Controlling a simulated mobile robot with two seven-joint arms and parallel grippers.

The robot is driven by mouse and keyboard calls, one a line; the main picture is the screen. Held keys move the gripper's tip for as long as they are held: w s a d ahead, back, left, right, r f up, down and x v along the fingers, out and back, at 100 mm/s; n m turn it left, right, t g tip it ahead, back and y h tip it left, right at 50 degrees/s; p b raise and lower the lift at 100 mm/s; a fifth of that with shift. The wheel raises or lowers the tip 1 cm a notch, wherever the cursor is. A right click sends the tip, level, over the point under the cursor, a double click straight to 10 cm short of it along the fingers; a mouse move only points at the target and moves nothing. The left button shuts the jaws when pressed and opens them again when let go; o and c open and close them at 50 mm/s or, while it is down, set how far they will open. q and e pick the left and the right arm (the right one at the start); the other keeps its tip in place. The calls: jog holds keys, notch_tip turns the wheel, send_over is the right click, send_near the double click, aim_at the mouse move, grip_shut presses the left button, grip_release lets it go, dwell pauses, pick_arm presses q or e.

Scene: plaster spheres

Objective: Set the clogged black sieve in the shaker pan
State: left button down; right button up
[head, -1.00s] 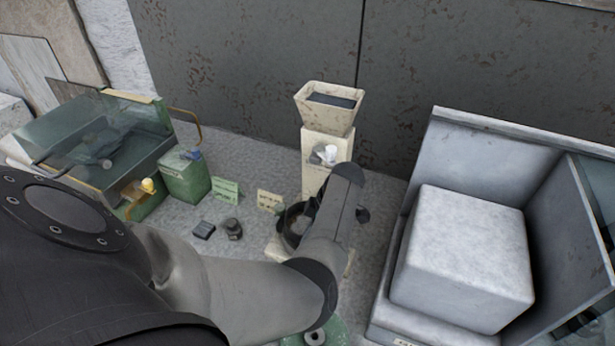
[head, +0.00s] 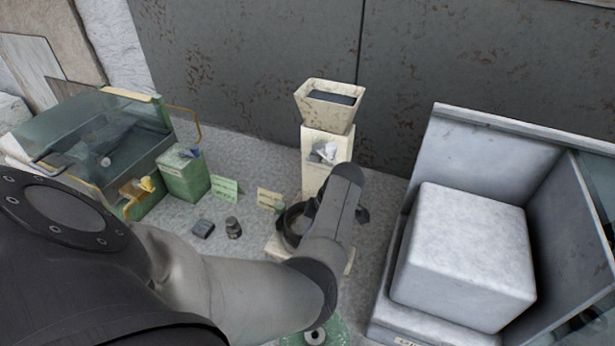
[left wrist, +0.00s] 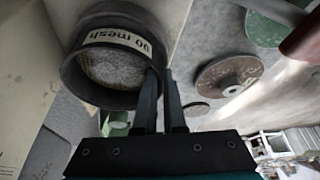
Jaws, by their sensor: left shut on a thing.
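The black sieve (left wrist: 110,62) carries a pale label reading "mesh" in the left wrist view, and a pale, grainy layer fills the part of its inside that shows. In the head view a black ring (head: 291,226), which looks like the same sieve, is over the cream base (head: 279,251) of the hopper stand. My left gripper (left wrist: 160,78) is shut on the sieve's rim at its right side. In the head view my forearm hides most of the gripper and part of the sieve. I cannot tell whether the sieve touches what is below it. My right gripper is not in view.
The cream hopper stand (head: 327,112) rises right behind the sieve. A large pale block (head: 465,255) in a grey-walled enclosure stands to the right. A green box (head: 184,177), a glass-lidded case (head: 120,140) and small dark pieces (head: 233,228) are to the left.

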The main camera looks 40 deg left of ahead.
pick_arm(q)
jog(key=shift+f+b, duration=0.7)
jog(key=shift+f, duration=0.15)
jog(key=c, duration=0.9)
grip_release()
jog(key=shift+r, duration=0.15)
jog(key=shift+r+p, duration=1.95)
jog(key=shift+p, duration=0.15)
jog(key=shift+f, duration=0.1)
